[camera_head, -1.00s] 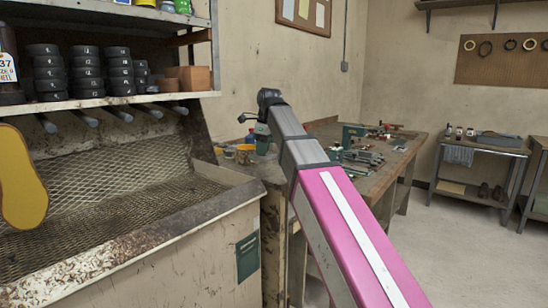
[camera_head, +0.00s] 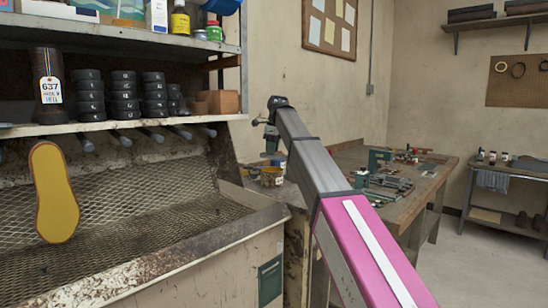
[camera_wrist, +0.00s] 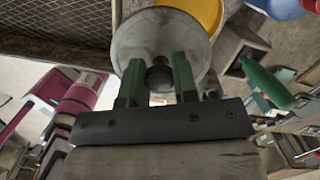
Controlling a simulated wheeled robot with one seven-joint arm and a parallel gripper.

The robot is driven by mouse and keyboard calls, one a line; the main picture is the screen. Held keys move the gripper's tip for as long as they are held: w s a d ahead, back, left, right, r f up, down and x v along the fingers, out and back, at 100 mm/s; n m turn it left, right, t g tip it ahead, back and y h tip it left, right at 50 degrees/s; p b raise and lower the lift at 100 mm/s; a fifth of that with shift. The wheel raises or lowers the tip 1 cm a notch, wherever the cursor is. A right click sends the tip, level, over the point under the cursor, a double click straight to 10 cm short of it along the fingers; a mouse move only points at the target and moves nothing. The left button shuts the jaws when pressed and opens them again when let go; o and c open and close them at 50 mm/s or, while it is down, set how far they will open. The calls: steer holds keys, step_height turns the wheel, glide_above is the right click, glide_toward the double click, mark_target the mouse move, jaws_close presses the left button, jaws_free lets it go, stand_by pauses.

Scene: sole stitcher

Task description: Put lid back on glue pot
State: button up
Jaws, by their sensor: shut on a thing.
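In the wrist view, the green fingers of my gripper (camera_wrist: 158,66) are shut on the dark knob of a round grey-white lid (camera_wrist: 150,32). The lid is held beyond the fingertips. A round yellow surface (camera_wrist: 202,10), which looks like the glue in the pot, shows partly behind the lid. In the head view, a small pot with a yellowish rim (camera_head: 271,178) stands at the workbench's left end, below my gripper (camera_head: 271,150). The lid is too small to make out there.
The workbench (camera_head: 400,208) holds tools and metal parts to the right. A mesh-backed basin (camera_head: 150,262) with a yellow sole (camera_head: 54,192) is at left, under a loaded shelf (camera_head: 120,126).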

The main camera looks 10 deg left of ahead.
steer(key=w, duration=0.4)
steer(key=shift+a+r, duration=0.1)
steer(key=shift+a, duration=0.2)
steer(key=shift+f, duration=3.3)
steer(key=o, duration=1.5)
